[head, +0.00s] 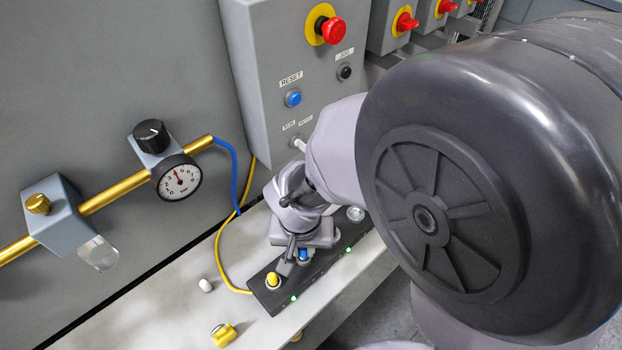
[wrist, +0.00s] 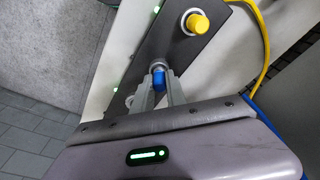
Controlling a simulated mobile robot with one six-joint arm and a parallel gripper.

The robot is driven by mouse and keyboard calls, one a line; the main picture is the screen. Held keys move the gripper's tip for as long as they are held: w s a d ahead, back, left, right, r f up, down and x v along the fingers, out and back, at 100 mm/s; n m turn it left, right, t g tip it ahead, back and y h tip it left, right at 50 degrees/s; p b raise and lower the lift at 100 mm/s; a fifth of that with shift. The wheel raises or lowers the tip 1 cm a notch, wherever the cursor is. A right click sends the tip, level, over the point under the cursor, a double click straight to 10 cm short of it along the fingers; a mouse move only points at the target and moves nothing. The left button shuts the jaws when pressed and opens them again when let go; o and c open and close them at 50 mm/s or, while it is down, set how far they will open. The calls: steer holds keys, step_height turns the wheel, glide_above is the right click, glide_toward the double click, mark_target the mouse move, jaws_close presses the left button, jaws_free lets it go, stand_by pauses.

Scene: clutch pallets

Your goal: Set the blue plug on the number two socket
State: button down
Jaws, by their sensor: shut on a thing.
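The blue plug (head: 303,254) is between the fingers of my gripper (head: 296,252), over the black socket strip (head: 317,272). In the wrist view the blue plug (wrist: 158,79) sits between the two grey fingertips (wrist: 158,90), with a pale ring at its far end against the strip (wrist: 165,44). It is in line with the position beside the yellow plug (head: 272,280), which stands in the end socket. I cannot tell whether the blue plug is fully seated. No socket numbers are readable, and my wrist hides part of the strip.
A yellow piece (head: 224,335) and a small white piece (head: 205,285) lie on the pale bench. A yellow cable (head: 219,255) runs behind the strip. A grey control box (head: 270,100) rises behind my arm. A gauge (head: 178,177) on a brass pipe is at left.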

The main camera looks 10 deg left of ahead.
steer(key=shift+f+b, duration=0.5)
steer(key=shift+b, duration=0.05)
steer(key=c, duration=1.6)
jaws_free()
steer(key=r+p, duration=0.2)
steer(key=r, duration=0.1)
steer(key=s+r+p, duration=0.1)
steer(key=r+p, duration=0.2)
steer(key=r, duration=0.1)
steer(key=r+p, duration=0.2)
steer(key=r, duration=0.2)
steer(key=shift+s+p, duration=0.35)
steer(key=shift+p, duration=0.05)
steer(key=shift+f, duration=0.1)
steer(key=s+d+r+m+t+b, duration=0.1)
steer(key=d+r+b, duration=0.1)
steer(key=d, duration=0.3)
steer(key=s+d+r+m+t+y+b, duration=0.1)
steer(key=s+d+r+m+b, duration=0.1)
steer(key=d+b, duration=0.3)
steer(key=s+d+r+m+t+b, duration=0.2)
steer(key=d+b, duration=0.2)
steer(key=d, duration=0.2)
steer(key=shift+s+y, duration=0.2)
steer(key=shift+y, duration=0.2)
